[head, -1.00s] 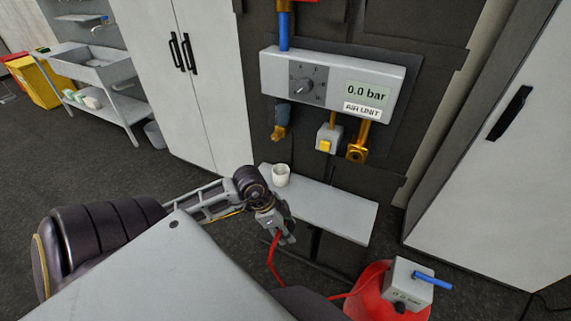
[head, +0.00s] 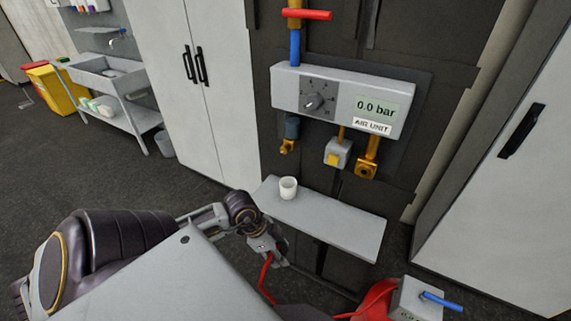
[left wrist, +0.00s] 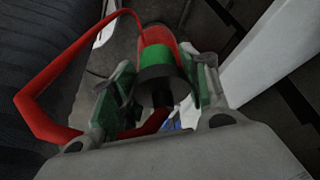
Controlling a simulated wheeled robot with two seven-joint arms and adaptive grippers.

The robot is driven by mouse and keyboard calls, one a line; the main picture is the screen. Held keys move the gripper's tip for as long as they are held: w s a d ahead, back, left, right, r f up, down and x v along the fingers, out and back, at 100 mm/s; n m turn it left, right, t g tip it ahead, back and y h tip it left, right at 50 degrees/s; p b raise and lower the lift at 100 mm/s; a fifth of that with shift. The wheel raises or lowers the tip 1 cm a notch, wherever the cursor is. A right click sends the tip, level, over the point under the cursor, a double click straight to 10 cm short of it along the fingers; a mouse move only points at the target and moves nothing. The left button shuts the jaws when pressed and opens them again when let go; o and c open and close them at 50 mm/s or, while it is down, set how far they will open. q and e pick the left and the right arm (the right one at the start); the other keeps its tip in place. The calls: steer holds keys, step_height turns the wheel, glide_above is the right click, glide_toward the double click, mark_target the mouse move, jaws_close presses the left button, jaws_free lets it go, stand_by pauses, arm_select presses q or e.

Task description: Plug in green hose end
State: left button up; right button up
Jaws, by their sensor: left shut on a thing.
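The green hose end (left wrist: 156,60) shows in the left wrist view as a green band with a dark collar, held between the two fingers of my left gripper (left wrist: 158,92). A red hose (left wrist: 38,95) loops out to the left of it. In the head view my left gripper (head: 270,256) is below the front of the small shelf, with the red hose (head: 265,280) hanging from it. The grey air unit (head: 338,103) on the wall reads 0.0 bar. Brass fittings hang under it, one at the left (head: 288,146) and one at the right (head: 367,168). My right gripper is not visible.
A white shelf (head: 330,222) juts out below the air unit, with a white cup (head: 288,188) at its left end. A red tank with a grey box (head: 418,298) and blue lever stands at lower right. White cabinets flank the wall panel.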

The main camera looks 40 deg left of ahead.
arm_select(q)
steer(key=shift+s+d+f, duration=1.1)
steer(key=shift+s+f, duration=0.4)
steer(key=shift+s, duration=0.3)
steer(key=w+d+r, duration=0.3)
steer(key=w+r, duration=0.6)
steer(key=w, duration=0.1)
steer(key=w+d+r+m, duration=0.1)
steer(key=w+d+r, duration=0.3)
steer(key=w+r, duration=0.5)
steer(key=shift+w+d+r+m+g, duration=0.15)
steer(key=shift+w+r+m+g, duration=0.2)
steer(key=shift+w, duration=0.55)
steer(key=shift+r, duration=0.1)
